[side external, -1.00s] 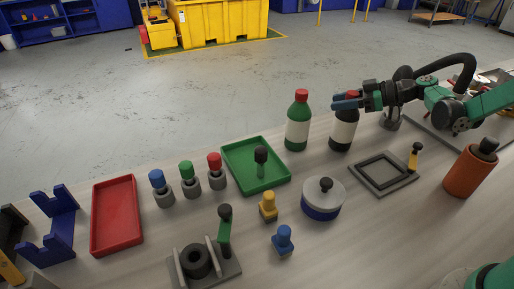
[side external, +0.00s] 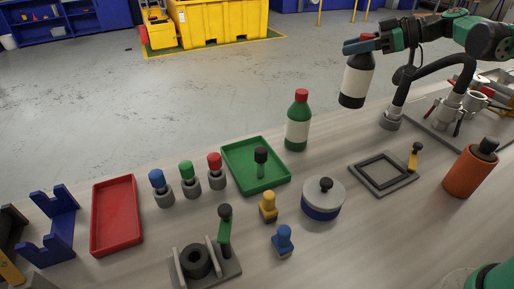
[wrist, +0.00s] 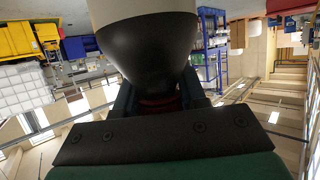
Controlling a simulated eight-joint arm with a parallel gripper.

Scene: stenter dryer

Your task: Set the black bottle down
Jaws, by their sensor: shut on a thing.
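The black bottle (side external: 356,81) has a white label and hangs upright in the air above the back edge of the table in the side external view. My gripper (side external: 360,44) is shut on its top, around the red cap. In the wrist view the bottle's dark shoulder (wrist: 145,50) fills the upper middle, and the gripper's fingers (wrist: 158,102) sit on both sides of the cap, which is mostly hidden.
A green bottle (side external: 298,122) with a red cap stands left of the held bottle. A green tray (side external: 282,180), a grey square frame (side external: 404,183), a round lidded pot (side external: 322,211) and an orange cylinder (side external: 468,174) stand nearby.

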